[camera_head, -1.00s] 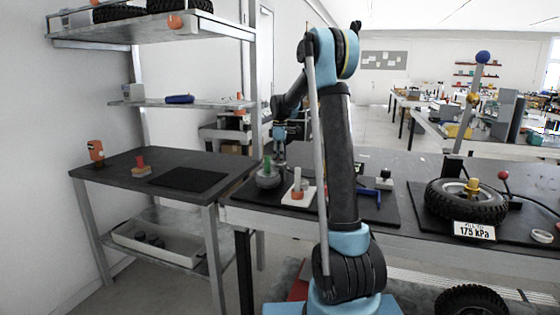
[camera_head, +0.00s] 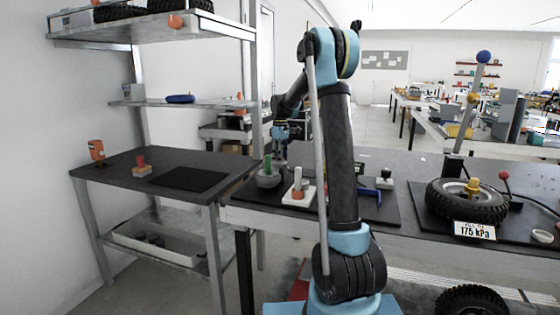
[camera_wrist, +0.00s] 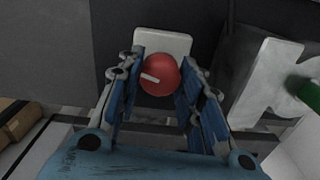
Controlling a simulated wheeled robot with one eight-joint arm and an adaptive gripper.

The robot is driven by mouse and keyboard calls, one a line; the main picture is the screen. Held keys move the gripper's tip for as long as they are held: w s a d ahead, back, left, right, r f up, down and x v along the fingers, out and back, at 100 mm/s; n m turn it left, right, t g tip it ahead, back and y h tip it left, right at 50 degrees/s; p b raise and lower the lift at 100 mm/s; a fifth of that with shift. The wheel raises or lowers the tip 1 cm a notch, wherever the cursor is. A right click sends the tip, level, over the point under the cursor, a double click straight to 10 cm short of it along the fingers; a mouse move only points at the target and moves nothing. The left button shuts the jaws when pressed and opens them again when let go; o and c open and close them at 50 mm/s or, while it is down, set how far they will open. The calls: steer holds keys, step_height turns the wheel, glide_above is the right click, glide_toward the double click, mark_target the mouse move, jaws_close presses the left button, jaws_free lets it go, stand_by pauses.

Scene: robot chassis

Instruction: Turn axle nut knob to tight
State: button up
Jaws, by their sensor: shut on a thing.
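The red round knob (camera_wrist: 163,86) with a short white line on its top sits by a pale plate (camera_wrist: 176,42) in the wrist view. The white line lies near the knob's left side, tilted slightly down to the right. My gripper (camera_wrist: 158,92) has its blue fingers on both sides of the knob and is shut on it. In the head view my gripper (camera_head: 281,143) points down behind the workbench's left part. The knob is hidden there.
A side table (camera_head: 150,178) stands left.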

steer(key=m, duration=0.4)
steer(key=shift+w+m, duration=0.1)
steer(key=shift+m, duration=0.3)
steer(key=m, duration=1)
steer(key=shift+m, duration=3)
steer(key=o, duration=1.1)
steer(key=shift+c, duration=0.2)
